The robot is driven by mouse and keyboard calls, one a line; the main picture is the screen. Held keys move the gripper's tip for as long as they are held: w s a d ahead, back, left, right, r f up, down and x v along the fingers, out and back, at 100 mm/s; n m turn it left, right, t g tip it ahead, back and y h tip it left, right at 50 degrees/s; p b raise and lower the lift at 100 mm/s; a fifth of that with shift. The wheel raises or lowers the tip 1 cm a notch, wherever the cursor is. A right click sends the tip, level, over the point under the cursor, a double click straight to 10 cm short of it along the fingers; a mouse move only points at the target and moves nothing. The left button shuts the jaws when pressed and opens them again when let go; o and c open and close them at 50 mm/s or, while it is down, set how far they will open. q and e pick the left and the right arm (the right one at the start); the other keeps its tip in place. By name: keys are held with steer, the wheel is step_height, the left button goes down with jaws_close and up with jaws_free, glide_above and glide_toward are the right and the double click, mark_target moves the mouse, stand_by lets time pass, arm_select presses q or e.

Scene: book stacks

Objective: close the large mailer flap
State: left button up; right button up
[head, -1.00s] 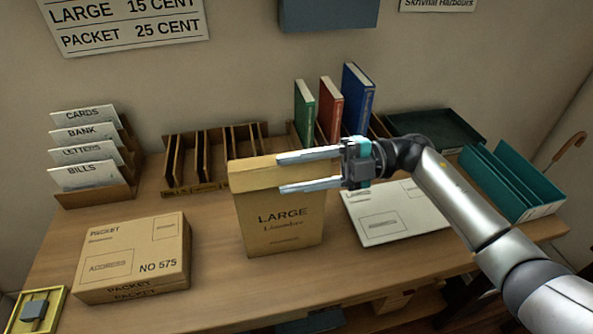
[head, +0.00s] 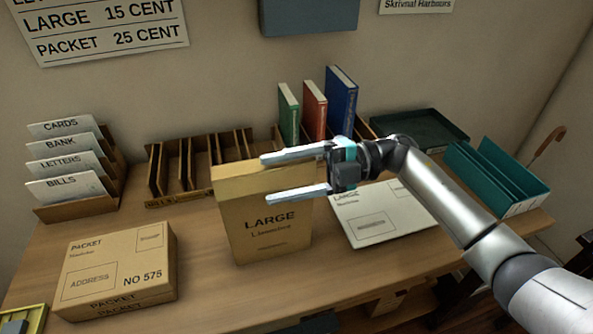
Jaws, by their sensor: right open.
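The large mailer (head: 268,228) is a brown upright packet marked LARGE, standing near the middle of the desk. Its flap (head: 236,177) is a lighter tan band along the top, in line with the mailer's upper edge; how firmly it is shut I cannot tell. My right gripper (head: 295,174) comes in from the right with its two fingers pointing left. It is open, one finger by the flap's top edge and the other lower, in front of the mailer's face. My left gripper is not in view.
A packet box (head: 118,270) lies at the left front. A white envelope (head: 385,213) lies right of the mailer. Behind are a card rack (head: 75,205), wooden slots (head: 178,170), upright books (head: 340,100), a dark tray (head: 425,127) and a teal holder (head: 500,170).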

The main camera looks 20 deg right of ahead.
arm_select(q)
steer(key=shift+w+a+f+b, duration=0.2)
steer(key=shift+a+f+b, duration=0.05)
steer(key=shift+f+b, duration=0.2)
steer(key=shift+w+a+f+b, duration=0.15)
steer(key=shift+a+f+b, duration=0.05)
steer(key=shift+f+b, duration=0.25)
arm_select(e)
steer(key=d, duration=1.5)
steer(key=shift+d, duration=0.1)
